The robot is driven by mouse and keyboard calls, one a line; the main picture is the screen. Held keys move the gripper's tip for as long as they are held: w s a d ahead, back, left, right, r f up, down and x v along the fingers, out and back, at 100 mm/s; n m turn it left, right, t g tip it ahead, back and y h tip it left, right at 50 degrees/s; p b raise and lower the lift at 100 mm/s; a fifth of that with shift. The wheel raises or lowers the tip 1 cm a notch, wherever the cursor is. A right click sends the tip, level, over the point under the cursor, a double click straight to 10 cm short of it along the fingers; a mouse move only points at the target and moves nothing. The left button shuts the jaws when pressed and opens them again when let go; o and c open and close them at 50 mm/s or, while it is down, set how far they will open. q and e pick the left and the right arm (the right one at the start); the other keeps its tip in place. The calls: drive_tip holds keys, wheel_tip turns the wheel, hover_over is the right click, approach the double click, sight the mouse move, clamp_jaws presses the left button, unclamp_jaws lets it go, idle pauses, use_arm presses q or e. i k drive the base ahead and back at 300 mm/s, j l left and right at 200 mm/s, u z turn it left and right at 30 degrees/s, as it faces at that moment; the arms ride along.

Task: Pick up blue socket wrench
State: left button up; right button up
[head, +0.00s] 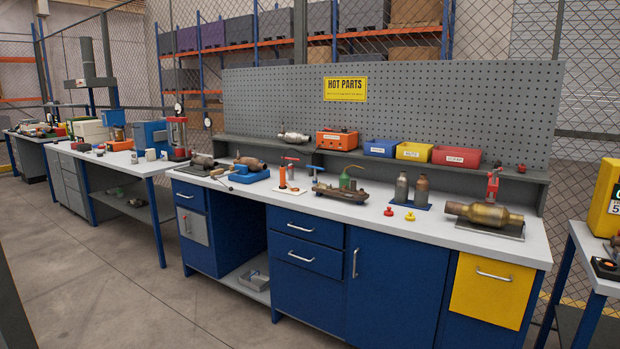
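I cannot make out a blue socket wrench for certain at this distance. The main workbench (420,228) has a light top with many small items on it. A blue block-like fixture (247,176) sits on its left part, with a brownish converter part on it. A thin dark tool (222,172) lies beside the fixture; its kind is too small to tell. A blue mat (410,207) lies under two grey-brown bottles on the right part. Neither of my grippers is in view.
A metal converter (484,215) lies on a plate at the bench's right end. Blue, yellow and red bins (417,151) stand on the back ledge. Another bench (128,165) stands at left and a table (590,255) at right. The concrete floor (130,290) in front is clear.

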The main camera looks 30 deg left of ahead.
sight(315, 180)
drive_tip(key=i+j, duration=0.25)
drive_tip(key=i, duration=0.15)
drive_tip(key=i+j+u, duration=0.15)
drive_tip(key=i+j, duration=0.15)
drive_tip(key=i, duration=0.15)
drive_tip(key=i+j, duration=0.2)
drive_tip(key=i, duration=0.25)
drive_tip(key=i+j+u, duration=0.1)
drive_tip(key=i+j, duration=0.15)
drive_tip(key=i, duration=0.15)
drive_tip(key=i+j+u, duration=0.1)
drive_tip(key=i, duration=0.75)
